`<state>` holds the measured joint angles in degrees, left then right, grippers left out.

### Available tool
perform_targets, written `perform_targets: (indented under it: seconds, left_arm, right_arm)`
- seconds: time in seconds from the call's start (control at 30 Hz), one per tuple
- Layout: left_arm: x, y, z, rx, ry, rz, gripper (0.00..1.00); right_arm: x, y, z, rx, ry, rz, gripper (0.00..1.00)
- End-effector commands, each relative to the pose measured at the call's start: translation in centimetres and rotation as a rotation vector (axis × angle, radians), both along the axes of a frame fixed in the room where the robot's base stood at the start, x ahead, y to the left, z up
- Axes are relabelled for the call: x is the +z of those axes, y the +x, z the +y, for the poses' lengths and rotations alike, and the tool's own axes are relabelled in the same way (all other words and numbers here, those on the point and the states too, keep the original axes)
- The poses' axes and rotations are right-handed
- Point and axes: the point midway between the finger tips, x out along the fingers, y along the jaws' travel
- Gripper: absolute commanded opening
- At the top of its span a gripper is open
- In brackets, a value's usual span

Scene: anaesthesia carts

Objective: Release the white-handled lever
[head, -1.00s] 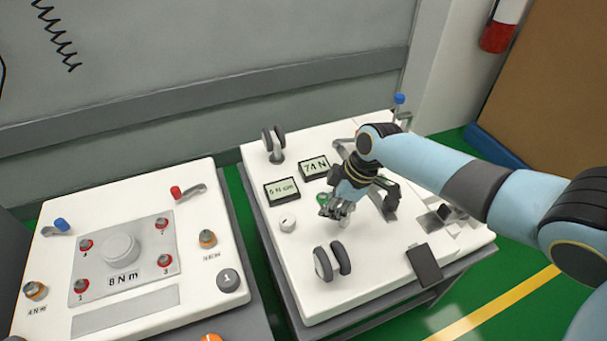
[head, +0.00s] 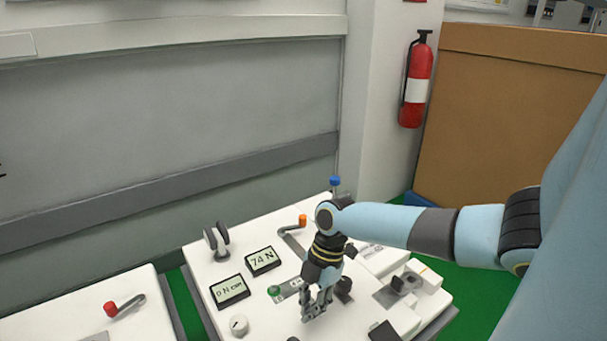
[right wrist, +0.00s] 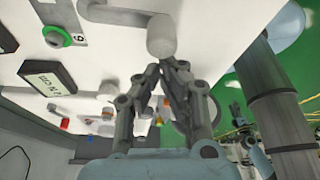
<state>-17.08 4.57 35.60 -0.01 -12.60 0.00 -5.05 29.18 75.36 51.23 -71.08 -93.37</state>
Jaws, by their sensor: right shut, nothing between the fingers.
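The white-handled lever shows in the right wrist view as a pale cylindrical handle (right wrist: 161,36) on a pale arm that runs up to the left. In the head view I cannot make it out; my right gripper may hide it. My right gripper (head: 314,307) is above the white panel of the right cart, pointing down. In the right wrist view its fingertips (right wrist: 172,66) are together, empty, just below the handle in the picture. Whether they touch it I cannot tell. My left gripper is in neither view.
A green-ringed knob (head: 273,290), two displays (head: 262,261) and a dark double wheel (head: 217,240) are left of the gripper. An orange-handled lever (head: 302,221) is behind it. Dark fixtures (head: 404,283) crowd the right. A red-handled lever (head: 110,308) is on the left cart.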

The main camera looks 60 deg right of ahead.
Motion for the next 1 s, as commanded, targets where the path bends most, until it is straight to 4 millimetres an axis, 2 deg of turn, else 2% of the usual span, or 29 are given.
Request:
perform_targets:
  seconds: [0.73, 0.87, 1.0]
  left_arm:
    - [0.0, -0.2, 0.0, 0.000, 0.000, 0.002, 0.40]
    - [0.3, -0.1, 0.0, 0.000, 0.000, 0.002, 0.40]
    - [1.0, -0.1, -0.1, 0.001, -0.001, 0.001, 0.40]
  right_arm:
    - [0.0, -0.3, -0.2, -0.003, -0.002, 0.001, 0.00]
    - [0.1, -0.3, 0.6, -0.006, 0.000, 0.001, 0.00]
    - [0.2, -0.2, 2.5, -0.016, 0.003, 0.000, 0.00]
